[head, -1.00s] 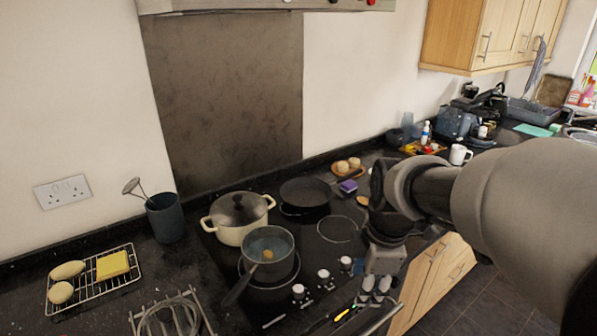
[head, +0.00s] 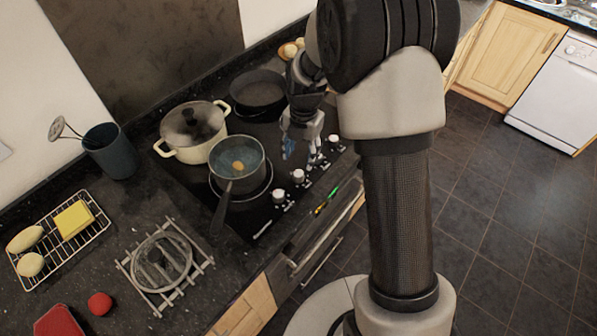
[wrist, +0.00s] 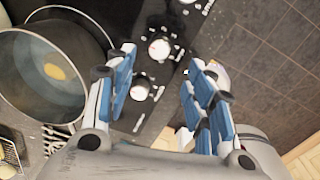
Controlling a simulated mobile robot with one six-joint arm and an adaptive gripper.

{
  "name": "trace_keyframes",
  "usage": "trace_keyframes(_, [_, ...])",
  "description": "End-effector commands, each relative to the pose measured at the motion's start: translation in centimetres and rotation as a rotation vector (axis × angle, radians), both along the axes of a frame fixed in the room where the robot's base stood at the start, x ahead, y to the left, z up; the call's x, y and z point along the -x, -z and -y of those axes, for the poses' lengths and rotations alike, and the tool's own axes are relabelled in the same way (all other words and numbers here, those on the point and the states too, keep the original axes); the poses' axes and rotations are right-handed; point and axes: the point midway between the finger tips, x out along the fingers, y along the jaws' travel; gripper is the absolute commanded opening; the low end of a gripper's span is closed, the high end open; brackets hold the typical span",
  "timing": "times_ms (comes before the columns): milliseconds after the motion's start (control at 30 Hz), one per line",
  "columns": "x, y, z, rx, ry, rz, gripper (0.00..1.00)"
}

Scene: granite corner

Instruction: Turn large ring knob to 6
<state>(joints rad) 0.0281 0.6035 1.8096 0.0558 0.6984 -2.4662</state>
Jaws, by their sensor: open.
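The hob's front edge carries a row of white knobs. In the head view two knobs (head: 279,196) (head: 298,177) stand left of my gripper (head: 303,150), and another knob (head: 333,138) stands to its right. My gripper is open and points down over the row, holding nothing. In the wrist view a white knob (wrist: 159,47) lies between the spread blue-padded fingers, beyond the gripper (wrist: 163,68), with no visible contact. A second knob (wrist: 138,90) shows nearer the left finger. I cannot tell which knob is the large ring's, and the dial settings are unreadable.
A saucepan (head: 240,160) with its handle toward the front edge stands left of my gripper. A lidded cream pot (head: 190,128) and a black frying pan (head: 258,92) stand behind. Floor is clear at the right.

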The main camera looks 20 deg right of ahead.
Motion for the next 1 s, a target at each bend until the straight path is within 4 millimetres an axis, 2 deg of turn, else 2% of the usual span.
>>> trace_keyframes(33, [0.1,1.4,-0.1,-0.001,0.0,-0.004,0.49])
trace_keyframes(200, [-0.1,5.0,-0.2,0.0,0.0,-0.003,0.49])
trace_keyframes(400, [-0.2,7.9,-0.3,0.0,0.001,-0.001,0.49])
trace_keyframes(600, [-0.3,9.1,-0.3,0.0,0.001,0.0,0.49])
trace_keyframes(867, [-0.3,9.1,-0.3,0.0,0.001,0.001,0.49])
trace_keyframes(1000, [-0.3,9.1,-0.3,-0.001,0.001,0.001,0.4])
